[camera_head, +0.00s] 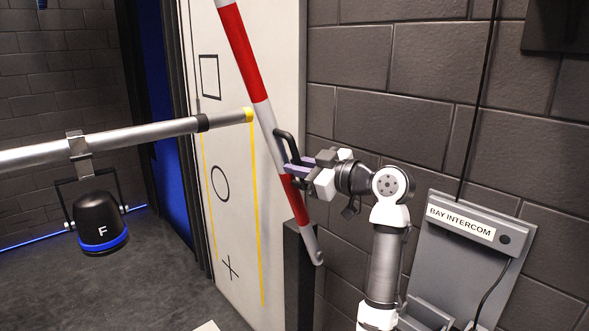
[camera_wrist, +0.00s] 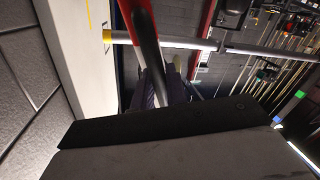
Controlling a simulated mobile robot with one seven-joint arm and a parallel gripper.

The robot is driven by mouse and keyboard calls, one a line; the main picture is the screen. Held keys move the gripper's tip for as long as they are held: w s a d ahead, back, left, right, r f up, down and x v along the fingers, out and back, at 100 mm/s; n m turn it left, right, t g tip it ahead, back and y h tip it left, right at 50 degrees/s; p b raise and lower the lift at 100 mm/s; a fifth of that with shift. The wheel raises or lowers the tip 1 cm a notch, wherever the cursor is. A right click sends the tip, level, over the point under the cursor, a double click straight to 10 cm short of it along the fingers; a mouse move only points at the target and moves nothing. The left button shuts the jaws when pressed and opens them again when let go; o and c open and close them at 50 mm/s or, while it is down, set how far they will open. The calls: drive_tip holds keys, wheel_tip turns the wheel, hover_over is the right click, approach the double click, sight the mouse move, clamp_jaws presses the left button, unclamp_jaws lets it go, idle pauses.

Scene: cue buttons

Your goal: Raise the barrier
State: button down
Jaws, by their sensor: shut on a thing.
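The barrier (camera_head: 243,60) is a red and white striped pole. It stands steeply tilted, its top leaning left out of the picture and its lower end beside a dark post (camera_head: 300,275). A black handle (camera_head: 281,140) sticks out from its lower part. My gripper (camera_head: 292,166) is at this handle, shut on it, with the fingers close to the pole. In the wrist view the pole (camera_wrist: 142,22) runs down to between my gripper's fingers (camera_wrist: 164,85); the handle's grasped part is hidden there.
A silver horizontal tube (camera_head: 150,136) with a yellow tip reaches close to the pole from the left. A black lamp marked F (camera_head: 101,221) hangs from it. A white panel (camera_head: 225,180) with drawn symbols stands behind. A grey bay intercom (camera_head: 462,240) is at right by the brick wall.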

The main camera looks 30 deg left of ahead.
drive_tip(key=shift+f, duration=0.1)
drive_tip(key=c, duration=1.5)
unclamp_jaws()
drive_tip(key=shift+w, duration=0.1)
drive_tip(key=b+v, duration=0.5)
drive_tip(key=v, duration=0.9)
